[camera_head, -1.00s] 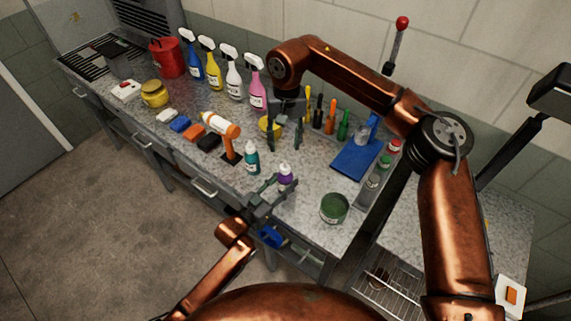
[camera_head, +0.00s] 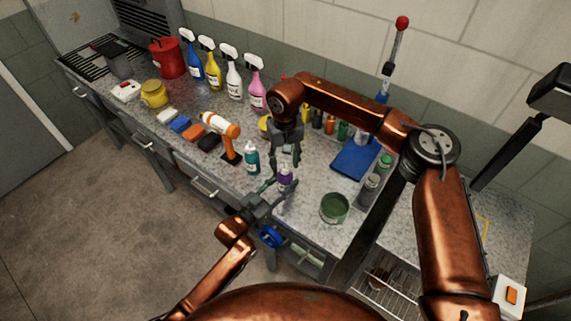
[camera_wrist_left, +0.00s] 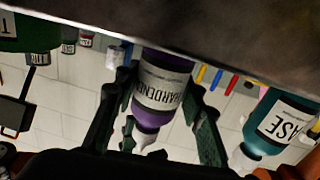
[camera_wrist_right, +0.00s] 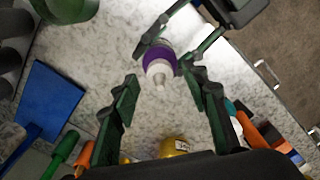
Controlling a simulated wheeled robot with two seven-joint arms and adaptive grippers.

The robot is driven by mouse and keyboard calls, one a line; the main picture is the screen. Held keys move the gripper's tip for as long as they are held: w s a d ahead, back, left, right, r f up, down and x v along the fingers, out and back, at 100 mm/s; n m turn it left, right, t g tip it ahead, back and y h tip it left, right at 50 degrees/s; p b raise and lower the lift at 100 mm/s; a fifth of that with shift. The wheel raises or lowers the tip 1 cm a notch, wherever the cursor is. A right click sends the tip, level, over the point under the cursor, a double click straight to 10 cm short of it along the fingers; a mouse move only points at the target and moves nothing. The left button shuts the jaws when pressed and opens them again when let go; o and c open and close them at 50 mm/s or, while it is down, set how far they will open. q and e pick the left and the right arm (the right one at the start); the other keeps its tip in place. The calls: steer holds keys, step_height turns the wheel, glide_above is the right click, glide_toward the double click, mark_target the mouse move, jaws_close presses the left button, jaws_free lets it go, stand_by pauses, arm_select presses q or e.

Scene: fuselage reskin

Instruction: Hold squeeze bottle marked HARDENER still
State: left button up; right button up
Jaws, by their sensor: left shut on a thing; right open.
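The purple squeeze bottle marked HARDENER (camera_wrist_left: 161,88) stands upright on the bench near its front edge, its label readable in the left wrist view. In the head view the bottle (camera_head: 286,176) is partly covered by grippers. My left gripper (camera_head: 272,190) is shut on it, with one finger on each side in the left wrist view (camera_wrist_left: 160,115). My right gripper (camera_head: 286,158) is open and empty above the bottle. In the right wrist view the bottle's white nozzle (camera_wrist_right: 159,75) points up between and beyond the open fingers (camera_wrist_right: 165,105).
A teal bottle marked BASE (camera_head: 252,160) stands left of the purple one. A green tin (camera_head: 334,208) stands to the right, with a blue mat (camera_head: 356,158) behind it. An orange and white tool (camera_head: 222,128) and several spray bottles (camera_head: 234,80) are farther left.

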steer(key=shift+f, duration=0.5)
jaws_close()
